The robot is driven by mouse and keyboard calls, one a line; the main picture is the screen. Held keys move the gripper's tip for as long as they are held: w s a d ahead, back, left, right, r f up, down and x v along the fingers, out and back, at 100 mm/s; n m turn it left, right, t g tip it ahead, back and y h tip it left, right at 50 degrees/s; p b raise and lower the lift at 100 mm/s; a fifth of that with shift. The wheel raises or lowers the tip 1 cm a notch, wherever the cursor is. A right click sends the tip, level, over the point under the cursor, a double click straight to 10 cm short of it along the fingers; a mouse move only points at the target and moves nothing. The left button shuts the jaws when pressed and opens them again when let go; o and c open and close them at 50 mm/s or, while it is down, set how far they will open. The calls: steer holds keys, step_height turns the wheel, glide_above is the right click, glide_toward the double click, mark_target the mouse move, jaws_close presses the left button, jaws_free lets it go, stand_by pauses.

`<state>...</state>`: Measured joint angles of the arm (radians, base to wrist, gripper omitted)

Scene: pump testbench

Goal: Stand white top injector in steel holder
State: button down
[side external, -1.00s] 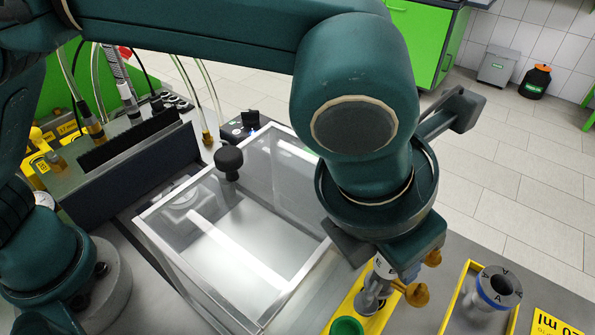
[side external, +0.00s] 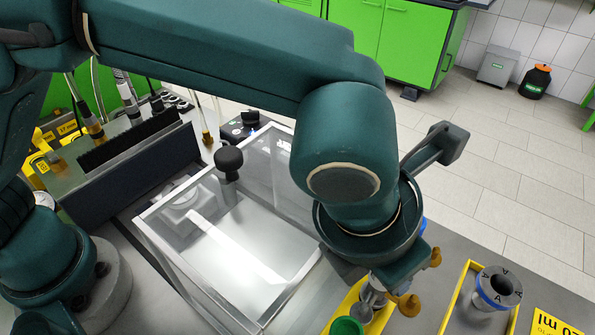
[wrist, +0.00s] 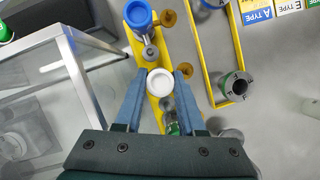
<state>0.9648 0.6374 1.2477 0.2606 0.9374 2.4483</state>
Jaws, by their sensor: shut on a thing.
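The white top injector (wrist: 160,82) shows in the wrist view as a round white cap between the two blue fingers of my gripper (wrist: 161,76), which is shut on it. Its lower body is hidden under the cap. The steel holder on the yellow base (wrist: 152,72) has gold knobs (wrist: 184,70), and a steel part (wrist: 150,53) shows just beyond the cap. In the side view, steel (side external: 372,296) shows below my gripper, beside a gold knob (side external: 409,305). I cannot tell how far the injector is seated.
A blue top injector (wrist: 139,14) and a green top one (side external: 346,327) stand along the same yellow base, on either side. A clear box with a metal frame (side external: 235,255) is close on the left. A yellow tray (side external: 461,287) with a grey cup (side external: 498,288) is on the right.

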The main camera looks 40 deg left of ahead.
steer(key=shift+f, duration=0.25)
steer(key=shift+c, duration=2.1)
jaws_free()
steer(key=shift+r, duration=3.5)
